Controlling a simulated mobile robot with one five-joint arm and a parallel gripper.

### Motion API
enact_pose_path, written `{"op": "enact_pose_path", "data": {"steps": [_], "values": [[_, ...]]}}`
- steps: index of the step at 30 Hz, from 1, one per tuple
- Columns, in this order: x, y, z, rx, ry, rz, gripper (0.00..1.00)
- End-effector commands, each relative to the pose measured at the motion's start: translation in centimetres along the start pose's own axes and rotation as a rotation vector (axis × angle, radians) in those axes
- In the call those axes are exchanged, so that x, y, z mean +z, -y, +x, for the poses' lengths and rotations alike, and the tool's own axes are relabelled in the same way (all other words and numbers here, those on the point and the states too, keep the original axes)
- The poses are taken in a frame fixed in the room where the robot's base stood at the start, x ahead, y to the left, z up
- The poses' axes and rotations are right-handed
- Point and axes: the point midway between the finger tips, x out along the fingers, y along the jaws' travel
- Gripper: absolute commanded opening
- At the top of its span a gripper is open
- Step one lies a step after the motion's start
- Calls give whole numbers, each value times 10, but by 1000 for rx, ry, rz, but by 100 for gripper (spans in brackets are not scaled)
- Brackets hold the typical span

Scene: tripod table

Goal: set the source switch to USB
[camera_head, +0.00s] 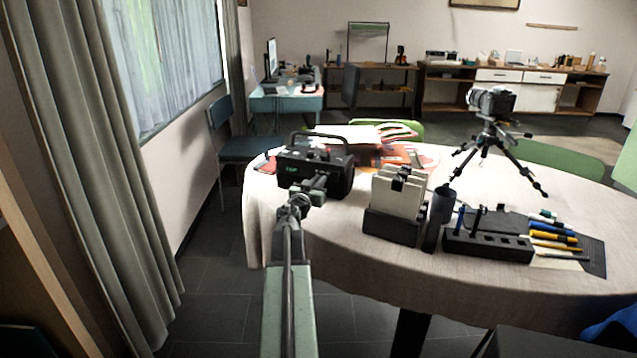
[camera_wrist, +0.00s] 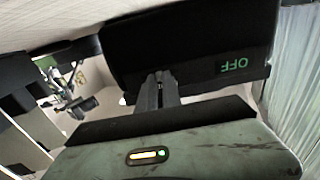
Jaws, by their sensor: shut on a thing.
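The black portable device (camera_head: 305,172), a boxy unit with a top handle, stands on the near left of the round table. Small green lettering shows on its front, too small to read surely in the head view. In the wrist view the dark device (camera_wrist: 190,40) is upside down, and the green lettering (camera_wrist: 234,64) reads OFF. My gripper (camera_head: 320,183) is at the right part of the device's front. In the wrist view my gripper's fingers (camera_wrist: 159,88) are together against the device, shut on its source switch, which the fingers hide.
The table (camera_head: 330,230) has a pale cloth. A camera on a tripod (camera_head: 490,130) stands farther back. Papers and books lie behind the device.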

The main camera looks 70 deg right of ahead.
Motion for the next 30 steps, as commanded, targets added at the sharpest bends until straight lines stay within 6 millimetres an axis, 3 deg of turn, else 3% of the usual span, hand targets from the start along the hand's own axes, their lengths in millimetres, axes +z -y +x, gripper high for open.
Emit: {"op": "enact_pose_path", "data": {"steps": [14, 22, 29, 30], "values": [[0, 0, 0, 1, 0, 1, 0], [0, -26, -1, 3, 0, 1, 0], [0, -26, 0, 4, 0, 1, 0], [0, -26, 0, 4, 0, 1, 20]]}}
